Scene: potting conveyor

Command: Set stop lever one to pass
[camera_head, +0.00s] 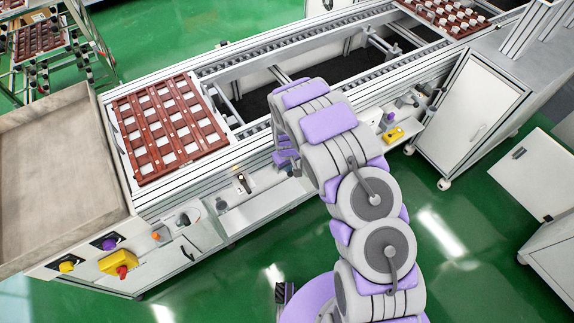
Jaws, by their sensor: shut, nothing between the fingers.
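A small dark lever on a pale plate (241,183) stands on the conveyor's front rail, left of my arm. I cannot read a label, so I cannot tell whether it is stop lever one, nor how it is set. My gripper (286,160) is shut and empty, close to the front rail and to the right of this lever, apart from it. My arm's upper links hide part of the gripper and the rail behind it.
A red-brown tray (121,102) sits on the conveyor's left end. Another tray (447,15) is at the far right. A yellow box with a red knob (121,270) is at front left. A yellow part (393,135) is on the rail right of my arm. A white cabinet (470,110) stands right.

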